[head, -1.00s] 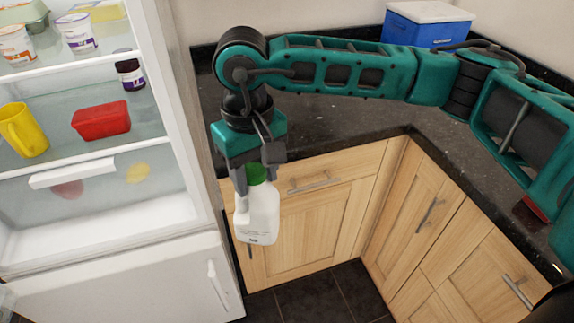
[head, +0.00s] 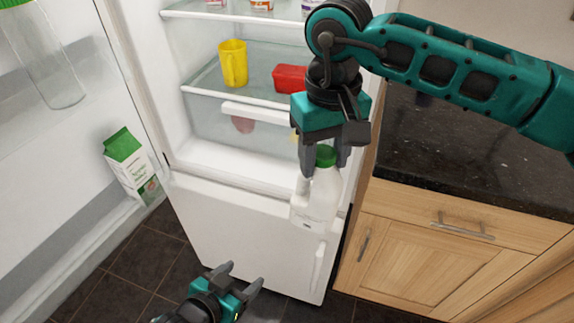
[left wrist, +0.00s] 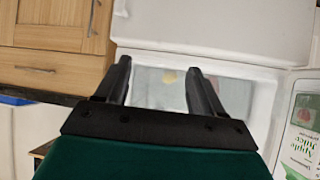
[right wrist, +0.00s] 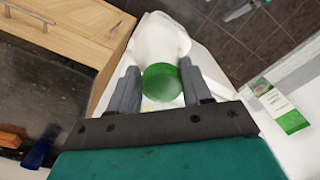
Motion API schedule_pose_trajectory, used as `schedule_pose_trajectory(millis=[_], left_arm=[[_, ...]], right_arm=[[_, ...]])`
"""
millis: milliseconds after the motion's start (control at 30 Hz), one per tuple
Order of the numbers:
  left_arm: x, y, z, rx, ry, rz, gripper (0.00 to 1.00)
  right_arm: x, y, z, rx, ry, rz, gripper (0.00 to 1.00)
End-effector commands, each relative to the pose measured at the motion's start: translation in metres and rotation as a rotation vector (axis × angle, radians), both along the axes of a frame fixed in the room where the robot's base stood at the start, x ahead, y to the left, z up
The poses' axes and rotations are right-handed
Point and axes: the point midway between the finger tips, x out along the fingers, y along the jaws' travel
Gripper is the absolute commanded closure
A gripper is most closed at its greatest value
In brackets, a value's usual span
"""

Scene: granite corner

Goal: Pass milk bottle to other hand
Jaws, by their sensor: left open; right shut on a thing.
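The white milk bottle (head: 316,201) with a green cap hangs upright below my right gripper (head: 324,158) in the head view, in front of the open fridge. My right gripper is shut on it near the cap. In the right wrist view the green cap (right wrist: 162,83) sits between the fingers, with the white body beyond it. My left gripper (head: 241,279) is low in the head view, left of and below the bottle, with its fingers apart and nothing between them. The left wrist view also shows its empty fingers (left wrist: 158,85).
The fridge (head: 240,225) stands open, with a yellow mug (head: 233,63) and a red container (head: 290,78) on a shelf. A green and white carton (head: 129,162) stands in the door at left. A dark counter (head: 450,150) over wooden cabinets lies at right.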

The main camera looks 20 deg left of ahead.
Motion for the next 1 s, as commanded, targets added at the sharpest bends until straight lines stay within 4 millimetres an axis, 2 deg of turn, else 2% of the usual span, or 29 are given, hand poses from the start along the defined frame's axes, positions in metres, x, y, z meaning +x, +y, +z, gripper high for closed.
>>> schedule_pose_trajectory(millis=[167, 467, 733, 1000], left_arm=[[0.013, 0.005, 0.016, -0.024, -0.025, -0.028, 0.28], [0.043, 0.006, 0.074, -0.114, -0.112, -0.174, 0.28], [0.059, -0.005, 0.143, -0.204, -0.234, -0.359, 0.28], [0.057, -0.022, 0.219, -0.291, -0.388, -0.566, 0.28]], right_arm=[[0.000, 0.000, 0.002, 0.003, -0.003, -0.001, 1.00], [0.001, 0.000, 0.002, 0.003, -0.003, -0.002, 1.00], [0.001, 0.000, 0.002, 0.003, -0.003, -0.002, 1.00], [0.001, 0.000, 0.002, 0.003, -0.003, -0.002, 1.00]])
